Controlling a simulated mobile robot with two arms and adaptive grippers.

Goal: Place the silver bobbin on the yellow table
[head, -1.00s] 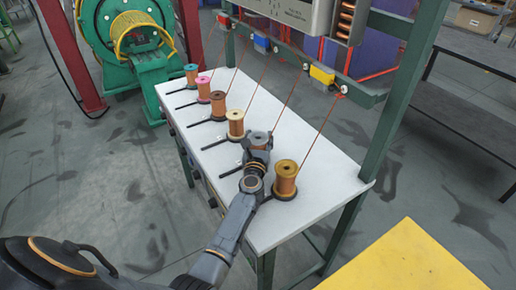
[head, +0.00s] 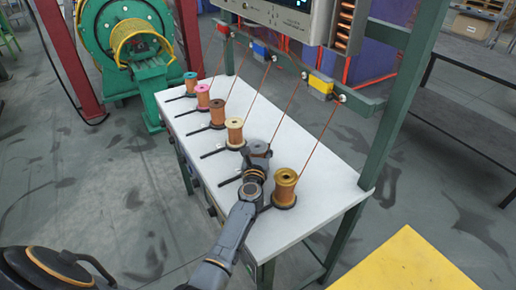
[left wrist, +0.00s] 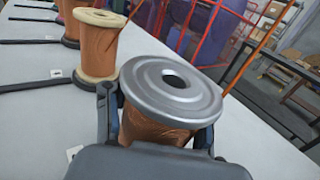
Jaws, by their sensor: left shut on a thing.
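The silver bobbin (left wrist: 172,85), with a grey metal flange and copper wire, stands on the white bench; its top also shows in the head view (head: 258,148). My left gripper (left wrist: 160,125) is shut on it, with a finger on each side of the wire below the top flange. In the head view my left gripper (head: 256,168) hides most of the bobbin. The yellow table (head: 400,265) is at the bottom right of the head view, with its visible top bare. My right gripper is not in view.
On the white bench (head: 300,222), a gold bobbin (head: 285,187) stands close to the right of my left gripper. A cream-topped bobbin (head: 234,132) and several others stand in a row behind. Wires run up to the green frame (head: 385,120). Grey floor separates bench and yellow table.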

